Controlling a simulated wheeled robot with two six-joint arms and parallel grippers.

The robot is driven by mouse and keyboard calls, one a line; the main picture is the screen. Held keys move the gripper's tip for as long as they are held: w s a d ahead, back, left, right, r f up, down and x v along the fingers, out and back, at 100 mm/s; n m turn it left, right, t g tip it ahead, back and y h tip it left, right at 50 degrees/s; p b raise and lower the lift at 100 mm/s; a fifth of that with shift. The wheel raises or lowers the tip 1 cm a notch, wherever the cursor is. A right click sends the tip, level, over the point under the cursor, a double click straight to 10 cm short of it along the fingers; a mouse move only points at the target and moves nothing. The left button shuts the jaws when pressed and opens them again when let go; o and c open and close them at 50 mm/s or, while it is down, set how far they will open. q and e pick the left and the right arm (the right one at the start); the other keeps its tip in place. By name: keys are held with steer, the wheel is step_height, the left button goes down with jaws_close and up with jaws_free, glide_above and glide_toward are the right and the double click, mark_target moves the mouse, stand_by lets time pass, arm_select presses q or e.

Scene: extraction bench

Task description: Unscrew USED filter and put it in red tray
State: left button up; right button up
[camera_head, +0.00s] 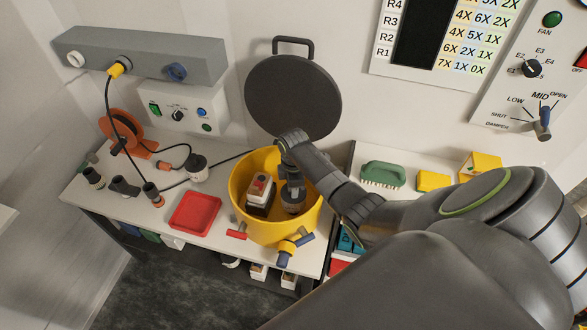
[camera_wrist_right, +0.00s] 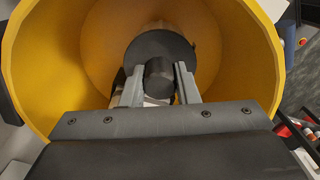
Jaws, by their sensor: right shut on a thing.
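The yellow tub (camera_head: 268,226) stands open on the bench, its round dark lid (camera_head: 293,97) raised behind it. My right gripper (camera_head: 291,184) reaches down inside the tub. It is shut on the dark knob on top of a round filter (camera_head: 293,207). In the right wrist view the knob (camera_wrist_right: 159,80) sits between the two fingers, above a wider dark disc. The filter's lower part is mostly hidden, and I cannot read any USED label. The red tray (camera_head: 195,214) lies empty on the bench, left of the tub. My left gripper is not in view.
A white and grey unit with a red button (camera_head: 259,187) stands in the tub beside the filter. A green brush (camera_head: 382,175) and yellow pieces lie on the right.

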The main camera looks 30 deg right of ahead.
steer(key=n, duration=0.4)
steer(key=shift+r+p, duration=0.1)
steer(key=shift+p, duration=0.25)
steer(key=n, duration=0.5)
steer(key=shift+n+p, duration=0.35)
steer(key=shift+n, duration=0.05)
steer(key=n, duration=0.9)
steer(key=shift+p, duration=0.3)
steer(key=o, duration=1.1)
